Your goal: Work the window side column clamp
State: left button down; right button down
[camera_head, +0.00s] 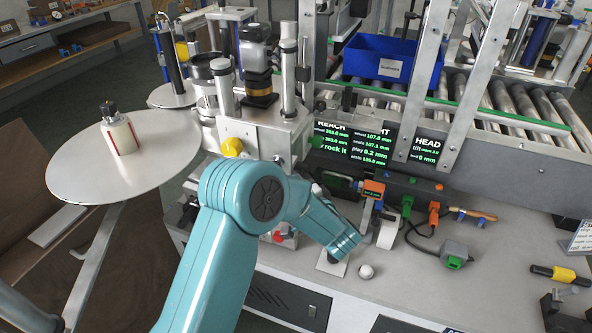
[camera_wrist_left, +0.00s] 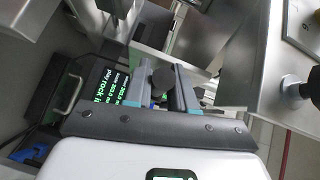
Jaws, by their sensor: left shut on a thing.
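My left arm crosses the middle of the head view, and its gripper is hidden there behind the teal links. In the left wrist view my left gripper (camera_wrist_left: 163,95) has its two fingers closed on a dark round knob (camera_wrist_left: 162,78), probably a clamp knob. The clamp's body behind it is largely hidden. I cannot tell which knob is held. My right gripper is in neither view.
A lit readout panel (camera_head: 352,143) stands right of the block. A blue bin (camera_head: 390,62) sits over the rollers. A white ball (camera_head: 366,271) and a grey-green device (camera_head: 457,254) lie on the bench.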

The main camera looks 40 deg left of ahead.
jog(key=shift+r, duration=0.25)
pick_arm(q)
jog(key=c, duration=1)
grip_release()
jog(key=shift+r, duration=0.1)
jog(key=shift+c, duration=0.2)
jog(key=shift+d, duration=0.1)
jog(key=v, duration=1.6)
jog(key=shift+s, duration=0.2)
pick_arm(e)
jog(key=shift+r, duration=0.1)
